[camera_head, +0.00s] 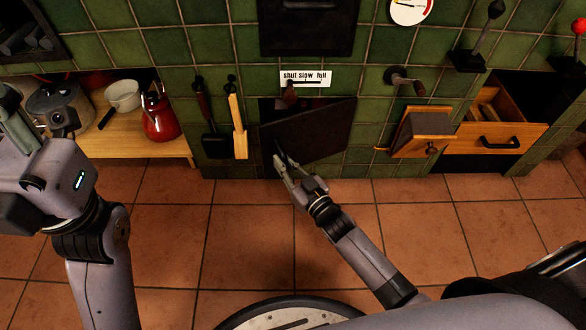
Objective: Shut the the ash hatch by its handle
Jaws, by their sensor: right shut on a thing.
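The ash hatch (318,131) is a dark door low in the green tiled wall, in the middle of the head view. It stands partly open, swung out from its dark opening. My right gripper (280,160) is at the door's lower left edge, shut on what appears to be the hatch handle; the handle itself is mostly hidden by the fingers. My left gripper (12,110) is at the far left edge, away from the hatch, and is cut off by the frame, so its fingers are not clear.
A shovel (214,142) and a wooden-handled tool (238,130) hang left of the hatch. A wooden box (424,133) and an open drawer (495,138) stick out at right. A red kettle (160,118) stands on a shelf at left. The tiled floor (245,235) is clear.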

